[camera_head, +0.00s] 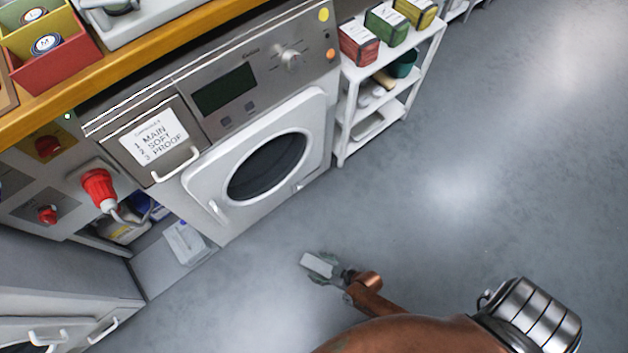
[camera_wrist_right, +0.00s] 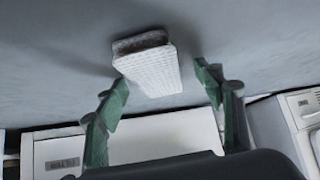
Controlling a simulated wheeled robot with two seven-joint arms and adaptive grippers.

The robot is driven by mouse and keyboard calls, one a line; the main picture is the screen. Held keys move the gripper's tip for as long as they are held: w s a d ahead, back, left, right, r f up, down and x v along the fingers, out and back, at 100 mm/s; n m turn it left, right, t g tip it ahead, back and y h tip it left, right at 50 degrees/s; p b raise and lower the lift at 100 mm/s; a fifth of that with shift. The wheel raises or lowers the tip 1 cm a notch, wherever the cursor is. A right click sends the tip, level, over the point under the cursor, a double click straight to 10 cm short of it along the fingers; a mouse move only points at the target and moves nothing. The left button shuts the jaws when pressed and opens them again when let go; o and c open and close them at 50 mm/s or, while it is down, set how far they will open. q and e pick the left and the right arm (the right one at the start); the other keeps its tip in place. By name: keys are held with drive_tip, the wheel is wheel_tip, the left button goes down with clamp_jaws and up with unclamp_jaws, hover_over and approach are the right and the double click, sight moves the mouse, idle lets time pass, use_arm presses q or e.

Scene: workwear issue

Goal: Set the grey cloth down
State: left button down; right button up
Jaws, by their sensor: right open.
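The grey cloth (camera_wrist_right: 150,70) is a small folded block with a pale, ribbed face and a darker end. In the right wrist view it sits between the fingertips of my right gripper (camera_wrist_right: 163,78), which is open with green fingers spread to either side. In the head view the cloth (camera_head: 316,262) is a pale patch at the tip of my right gripper (camera_head: 323,267), over the grey floor. I cannot tell whether the cloth rests on the floor or touches a finger. My left gripper is not in view.
A white washing machine (camera_head: 310,105) with a round door stands under a wooden counter (camera_head: 100,80). A white shelf rack (camera_head: 345,130) holds several coloured boxes. A red plug (camera_head: 98,186) sticks out at the left. The floor (camera_head: 470,230) on the right is clear.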

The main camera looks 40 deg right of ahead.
drive_tip(key=shift+c, duration=0.2)
drive_tip(key=c, duration=1.2)
